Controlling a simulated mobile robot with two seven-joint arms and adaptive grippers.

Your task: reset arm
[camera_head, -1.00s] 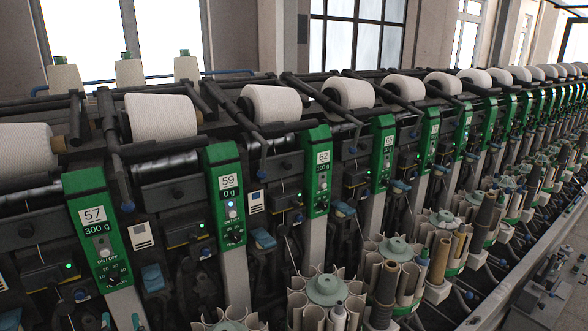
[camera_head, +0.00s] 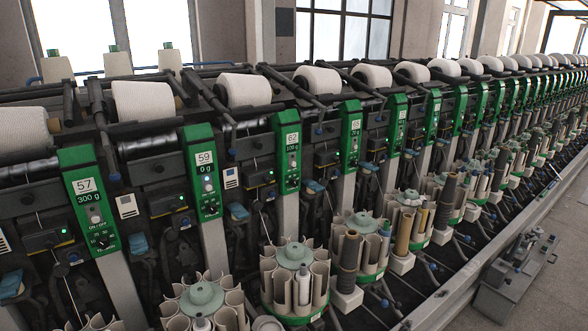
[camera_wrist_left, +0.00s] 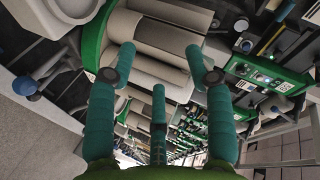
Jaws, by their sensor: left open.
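My left gripper (camera_wrist_left: 160,85) shows in the left wrist view with its teal fingers spread apart. Nothing is held between them. Behind the fingers are beige tubes in a round magazine (camera_wrist_left: 165,45) and a green machine panel (camera_wrist_left: 255,73). Whether the fingers touch any of these cannot be told. Neither arm shows in the head view, and my right gripper is in no view.
A long row of winding units with green panels, such as number 59 (camera_head: 203,171), runs to the far right. White yarn cones (camera_head: 145,102) lie along the top. Round magazines (camera_head: 295,279) of tubes jut out in front.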

